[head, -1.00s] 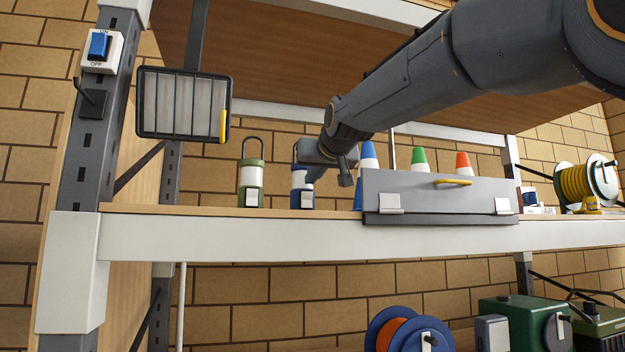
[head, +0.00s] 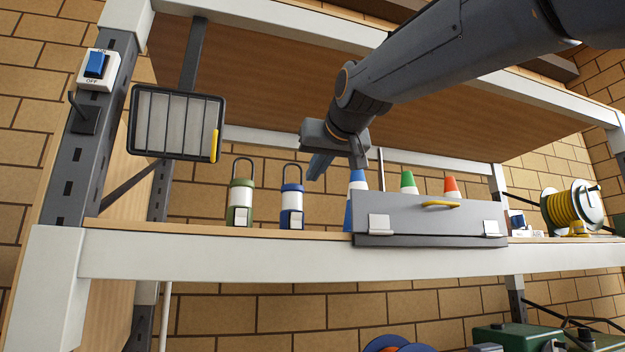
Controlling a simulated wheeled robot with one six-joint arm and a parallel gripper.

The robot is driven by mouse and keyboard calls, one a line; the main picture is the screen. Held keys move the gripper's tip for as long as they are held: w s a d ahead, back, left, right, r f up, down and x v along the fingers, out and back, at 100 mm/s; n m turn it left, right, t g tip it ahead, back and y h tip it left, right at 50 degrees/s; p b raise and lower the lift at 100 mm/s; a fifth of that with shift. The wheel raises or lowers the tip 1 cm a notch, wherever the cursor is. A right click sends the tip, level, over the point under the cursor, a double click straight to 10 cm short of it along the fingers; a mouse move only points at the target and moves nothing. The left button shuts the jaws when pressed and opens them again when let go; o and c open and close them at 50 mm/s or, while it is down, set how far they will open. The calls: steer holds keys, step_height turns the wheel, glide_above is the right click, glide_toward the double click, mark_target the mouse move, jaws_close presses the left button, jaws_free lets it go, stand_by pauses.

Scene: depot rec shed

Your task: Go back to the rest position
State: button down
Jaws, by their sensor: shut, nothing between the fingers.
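My gripper (head: 338,165) is in front of the shelf, above the blue lantern and the left end of the grey box. It is shut and empty, and its fingertips point down and partly away from me. The blue lantern (head: 291,207) stands upright on the shelf, apart from my gripper. A green lantern (head: 240,206) stands upright to its left. My arm reaches in from the upper right.
A grey box (head: 430,220) with a yellow handle stands on the shelf (head: 220,262). Blue (head: 357,180), green (head: 408,183) and orange (head: 451,187) cones show behind it. A yellow cable reel (head: 573,208) is right.

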stand_by(0.5)
